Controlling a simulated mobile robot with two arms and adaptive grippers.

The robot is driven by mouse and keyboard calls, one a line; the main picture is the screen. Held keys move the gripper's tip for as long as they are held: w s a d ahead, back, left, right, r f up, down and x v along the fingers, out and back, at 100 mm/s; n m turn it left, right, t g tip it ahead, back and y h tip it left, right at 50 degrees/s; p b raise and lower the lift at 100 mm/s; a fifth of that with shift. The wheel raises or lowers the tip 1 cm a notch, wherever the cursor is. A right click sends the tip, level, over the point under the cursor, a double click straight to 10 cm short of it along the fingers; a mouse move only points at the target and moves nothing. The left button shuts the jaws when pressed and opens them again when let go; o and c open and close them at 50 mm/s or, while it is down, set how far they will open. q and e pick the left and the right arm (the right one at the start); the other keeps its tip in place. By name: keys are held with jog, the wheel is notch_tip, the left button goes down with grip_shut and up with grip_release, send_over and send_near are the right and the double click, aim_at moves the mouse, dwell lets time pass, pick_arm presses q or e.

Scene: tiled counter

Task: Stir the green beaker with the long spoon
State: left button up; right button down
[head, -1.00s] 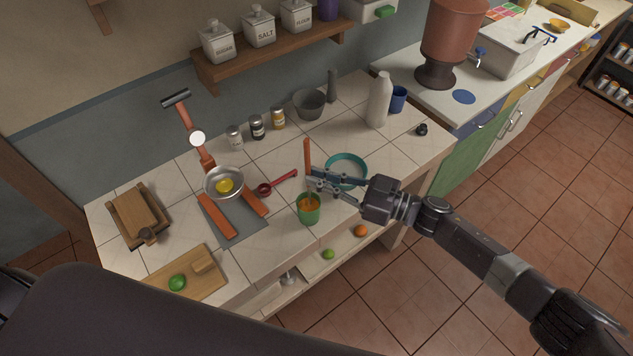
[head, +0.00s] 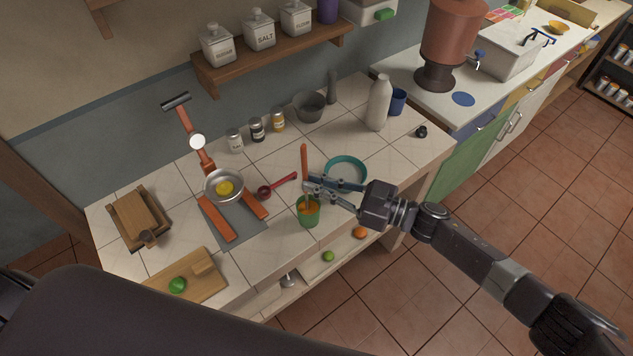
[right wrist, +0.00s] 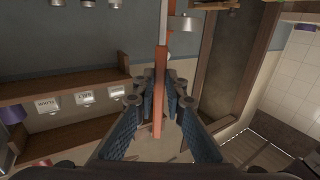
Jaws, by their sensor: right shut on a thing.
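The green beaker (head: 308,218) stands near the counter's front edge with orange contents. The long spoon (head: 304,155) has an orange handle standing nearly upright. My right gripper (head: 308,187) is shut on the spoon just above the beaker. The spoon's lower part goes down into the beaker, and its tip is hidden in the contents. In the right wrist view the spoon's handle (right wrist: 160,90) is between the two fingers of the right gripper (right wrist: 160,88). My left gripper is not in view.
A teal bowl (head: 360,160) sits behind my right gripper. A red measuring spoon (head: 283,183) lies left of the beaker. An orange-legged stand with a metal pan (head: 211,191) is further left, and a cutting board (head: 210,286) holds a green lime. A white bottle (head: 378,108) stands at the back right.

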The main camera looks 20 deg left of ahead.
aim_at(306, 153)
jog(key=shift+r+p, duration=0.85)
jog(key=shift+r, duration=3.9)
jog(key=shift+r, duration=2)
